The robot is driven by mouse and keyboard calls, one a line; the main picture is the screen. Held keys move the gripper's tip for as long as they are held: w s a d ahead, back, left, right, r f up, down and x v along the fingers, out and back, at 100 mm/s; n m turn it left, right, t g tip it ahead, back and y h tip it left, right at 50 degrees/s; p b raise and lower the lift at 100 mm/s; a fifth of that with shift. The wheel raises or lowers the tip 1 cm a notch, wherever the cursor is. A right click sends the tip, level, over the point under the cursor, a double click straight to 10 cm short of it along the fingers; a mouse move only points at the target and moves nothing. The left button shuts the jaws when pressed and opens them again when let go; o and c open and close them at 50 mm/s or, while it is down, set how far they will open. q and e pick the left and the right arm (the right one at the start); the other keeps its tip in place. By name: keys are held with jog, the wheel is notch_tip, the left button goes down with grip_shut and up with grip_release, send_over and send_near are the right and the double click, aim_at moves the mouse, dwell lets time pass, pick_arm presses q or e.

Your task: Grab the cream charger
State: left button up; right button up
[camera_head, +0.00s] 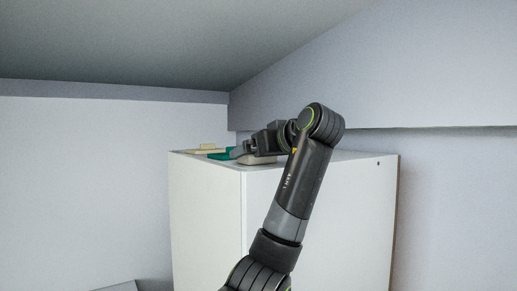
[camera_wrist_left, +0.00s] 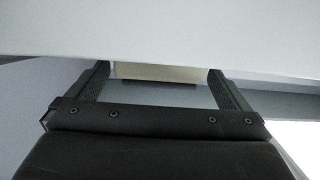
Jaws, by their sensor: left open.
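A small cream piece (camera_head: 207,147) lies on the cabinet top at its left corner in the head view. A pale beige piece (camera_head: 262,160) shows beneath my gripper. I cannot tell for sure which is the cream charger. My left gripper (camera_head: 238,151) is low over the cabinet top, pointing left. In the left wrist view my left gripper (camera_wrist_left: 156,74) is open. A cream block (camera_wrist_left: 158,73) shows between its fingertips, partly cut off by a pale surface above. Contact cannot be told. My right gripper is not in view.
A white cabinet (camera_head: 205,220) stands ahead, with my arm crossing its front. A teal item (camera_head: 221,156) lies on its top near the gripper. The right part of the top looks clear. Walls and a sloping ceiling close in behind.

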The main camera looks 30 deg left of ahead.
aim_at(252, 154)
pick_arm(q)
jog(key=p+x, duration=0.1)
jog(key=x, duration=0.2)
jog(key=shift+a, duration=0.15)
jog(key=shift+w+a+p, duration=0.1)
jog(key=shift+a+p, duration=0.1)
jog(key=shift+p, duration=0.1)
jog(key=shift+d, duration=0.2)
jog(key=shift+c, duration=0.3)
jog(key=c, duration=1)
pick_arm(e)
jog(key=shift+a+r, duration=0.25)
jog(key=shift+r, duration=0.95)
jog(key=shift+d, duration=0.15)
